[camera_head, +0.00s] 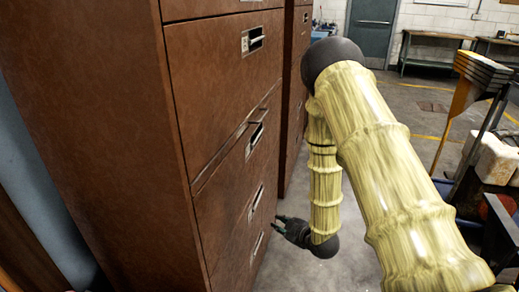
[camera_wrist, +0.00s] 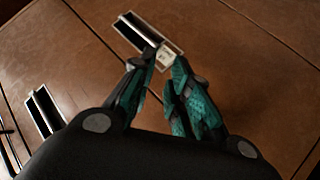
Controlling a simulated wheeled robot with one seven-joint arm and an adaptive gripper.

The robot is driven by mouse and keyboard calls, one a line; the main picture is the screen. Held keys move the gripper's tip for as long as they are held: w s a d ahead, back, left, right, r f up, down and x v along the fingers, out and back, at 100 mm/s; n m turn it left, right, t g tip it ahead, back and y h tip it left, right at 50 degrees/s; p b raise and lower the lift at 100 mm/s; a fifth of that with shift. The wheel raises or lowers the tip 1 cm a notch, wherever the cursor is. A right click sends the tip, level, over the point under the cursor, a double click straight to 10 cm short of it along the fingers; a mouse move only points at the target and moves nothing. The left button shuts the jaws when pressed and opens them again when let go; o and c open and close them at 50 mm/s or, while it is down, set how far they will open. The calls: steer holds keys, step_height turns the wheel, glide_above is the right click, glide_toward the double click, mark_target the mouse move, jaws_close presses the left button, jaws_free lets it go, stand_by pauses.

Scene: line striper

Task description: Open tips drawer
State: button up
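A tall brown cabinet (camera_head: 110,130) with several drawers stands at the left in the head view. Its drawer fronts carry recessed metal handles with small label holders, including a middle handle (camera_head: 254,139) and a lower one (camera_head: 255,203). I cannot read which drawer is the tips drawer. My gripper (camera_head: 279,225) is low beside the cabinet's front. In the wrist view, my gripper (camera_wrist: 167,58) has its two fingertips parted with a narrow gap, in front of the label end of a handle (camera_wrist: 137,30). Nothing shows between the fingers. Contact with the handle cannot be told.
Another handle (camera_wrist: 45,111) shows at the left in the wrist view. A second brown cabinet (camera_head: 296,80) stands just beyond the first. A yellow-orange machine part (camera_head: 470,90) and a cluttered cart are at the right. Grey floor (camera_head: 410,110) lies open behind my arm.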

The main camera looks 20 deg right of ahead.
steer(key=w+d+r+n+t+y+b, duration=0.25)
steer(key=w+r+n, duration=0.25)
steer(key=w+r, duration=0.45)
steer(key=n+t+y+b, duration=0.3)
steer(key=n+y+b, duration=0.15)
steer(key=n, duration=0.35)
glide_toward(258, 137)
steer(key=w, duration=0.1)
steer(key=shift+g+y, duration=0.3)
steer(key=shift+g, duration=0.05)
steer(key=x, duration=0.9)
steer(key=shift+w+p, duration=0.35)
steer(key=shift+w, duration=0.15)
jaws_close()
